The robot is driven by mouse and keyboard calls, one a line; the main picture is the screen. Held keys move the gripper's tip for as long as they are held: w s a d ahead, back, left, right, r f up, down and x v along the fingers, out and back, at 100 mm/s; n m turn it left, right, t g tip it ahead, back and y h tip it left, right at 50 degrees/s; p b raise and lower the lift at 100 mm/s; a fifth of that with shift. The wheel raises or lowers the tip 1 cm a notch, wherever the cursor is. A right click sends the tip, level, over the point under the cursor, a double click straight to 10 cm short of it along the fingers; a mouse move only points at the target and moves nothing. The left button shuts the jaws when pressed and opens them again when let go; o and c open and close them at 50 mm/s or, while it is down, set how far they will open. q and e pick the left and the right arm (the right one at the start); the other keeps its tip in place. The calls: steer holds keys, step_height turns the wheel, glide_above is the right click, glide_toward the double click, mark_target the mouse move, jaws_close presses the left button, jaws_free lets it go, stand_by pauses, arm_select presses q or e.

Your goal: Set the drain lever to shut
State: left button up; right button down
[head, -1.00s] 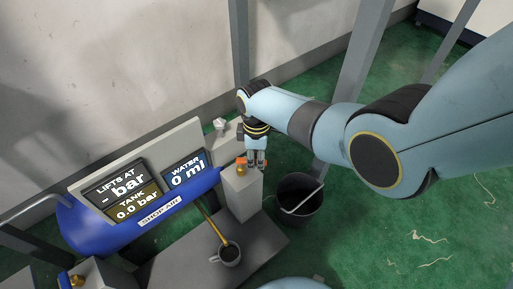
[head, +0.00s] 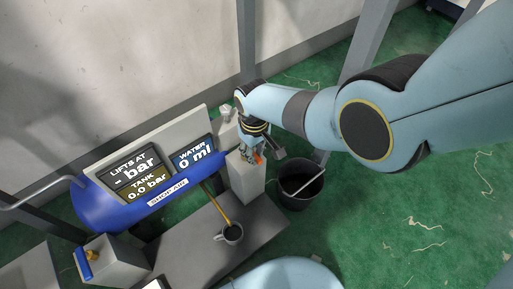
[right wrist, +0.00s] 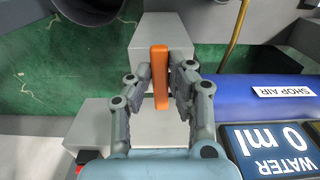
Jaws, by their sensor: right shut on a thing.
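The orange drain lever (head: 258,158) stands at the top of a light grey post (head: 247,184), in front of the blue tank. In the right wrist view the lever (right wrist: 160,78) is a narrow upright bar between the two fingers. My right gripper (head: 252,153) is at the post top, shut on the lever. The right wrist view shows its fingers (right wrist: 162,70) on either side of the bar. The gripper partly hides the lever's pivot in the head view. My left gripper is not in view.
The blue shop-air tank (head: 105,208) and display panel (head: 163,166) are left of the post. A dark bucket (head: 299,190) stands right of the post. Green floor is open at right.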

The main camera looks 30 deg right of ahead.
steer(key=shift+a+m, duration=0.1)
steer(key=shift+m, duration=0.2)
steer(key=c, duration=1.2)
jaws_free()
steer(key=shift+c, duration=0.2)
steer(key=shift+r, duration=0.1)
step_height(320, 180, up, 12)
steer(key=shift+s, duration=0.1)
